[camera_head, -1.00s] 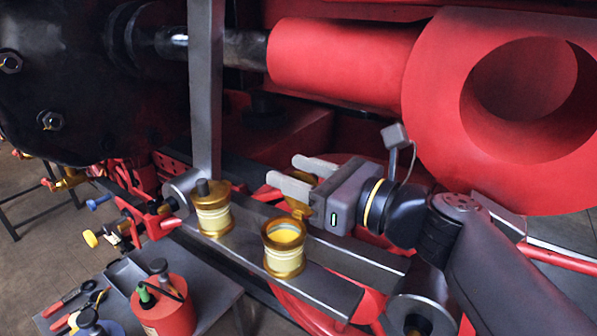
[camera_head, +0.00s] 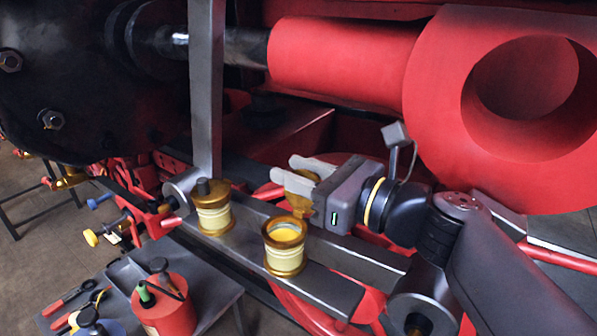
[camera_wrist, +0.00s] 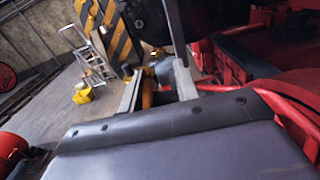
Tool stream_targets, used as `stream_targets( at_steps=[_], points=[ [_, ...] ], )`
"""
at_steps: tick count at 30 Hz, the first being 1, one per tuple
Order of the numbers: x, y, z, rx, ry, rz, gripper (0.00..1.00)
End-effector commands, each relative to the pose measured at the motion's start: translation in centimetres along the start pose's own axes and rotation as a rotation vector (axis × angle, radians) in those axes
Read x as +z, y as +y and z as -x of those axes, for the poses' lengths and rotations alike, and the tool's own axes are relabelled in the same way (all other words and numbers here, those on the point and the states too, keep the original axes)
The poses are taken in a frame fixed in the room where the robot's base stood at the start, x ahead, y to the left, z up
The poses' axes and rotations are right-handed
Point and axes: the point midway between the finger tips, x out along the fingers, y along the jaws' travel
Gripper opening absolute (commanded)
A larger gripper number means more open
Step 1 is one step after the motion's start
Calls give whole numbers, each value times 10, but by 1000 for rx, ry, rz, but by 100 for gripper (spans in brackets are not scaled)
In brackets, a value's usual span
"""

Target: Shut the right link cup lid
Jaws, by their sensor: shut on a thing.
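The right link cup (camera_head: 285,258) is a brass-rimmed, cream-bodied cup on the grey link bar. Its top is open, with a yellow inside. Its brass lid (camera_head: 300,190) stands raised at the cup's back right side. My gripper (camera_head: 297,172) is behind and above the cup, shut on the raised lid, coming in from the right. In the wrist view the fingers (camera_wrist: 156,90) have a small brass-coloured patch between them, probably the lid; the cup itself is hidden there.
A similar left cup (camera_head: 213,212) has its knobbed lid down. A grey upright post (camera_head: 206,90) rises behind it. A big red rod end (camera_head: 430,70) hangs above my arm. A red oil can (camera_head: 163,305) and tools stand on a grey tray at the lower left.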

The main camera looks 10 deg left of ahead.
Motion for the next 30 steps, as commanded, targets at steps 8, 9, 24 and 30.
stream_targets(
  at_steps=[8, 9, 24, 30],
  points=[
    [0, 1, 0, -2, -1, 31, 8],
    [0, 2, 0, -2, -1, 38, 8],
    [2, 8, 0, -3, -5, 175, 8],
    [3, 13, 0, -1, -7, 258, 8]
  ],
)
